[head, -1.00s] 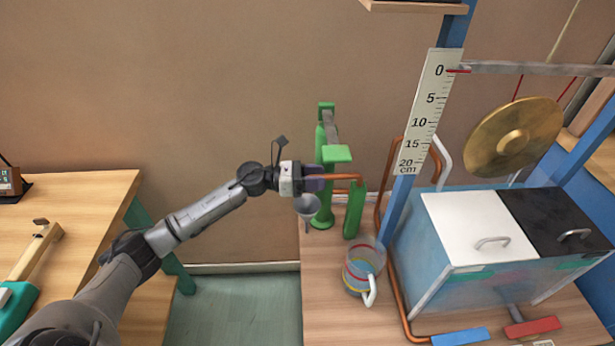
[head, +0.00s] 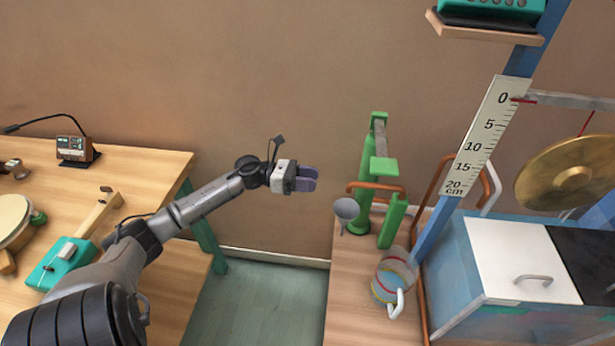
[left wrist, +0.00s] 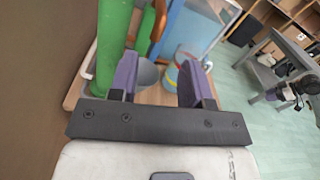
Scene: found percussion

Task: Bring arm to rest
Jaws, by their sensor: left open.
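My left arm reaches in from the left in the head view. Its gripper (head: 309,179) hangs in free air over the gap between the two tables, to the left of the green pump-like stand (head: 366,185). The purple fingers are apart with nothing between them. In the left wrist view the open fingers (left wrist: 161,85) frame part of a grey funnel (left wrist: 148,74) and the table edge beyond. The funnel also shows in the head view (head: 346,209), beside the stand. My right gripper is not in view.
A clear jug (head: 384,289) stands on the right table (head: 350,318), near a blue post with a cm scale (head: 481,135), a lidded tank (head: 510,250) and a gong (head: 570,174). The left table (head: 160,163) holds a teal device (head: 60,262) and a drum (head: 12,216).

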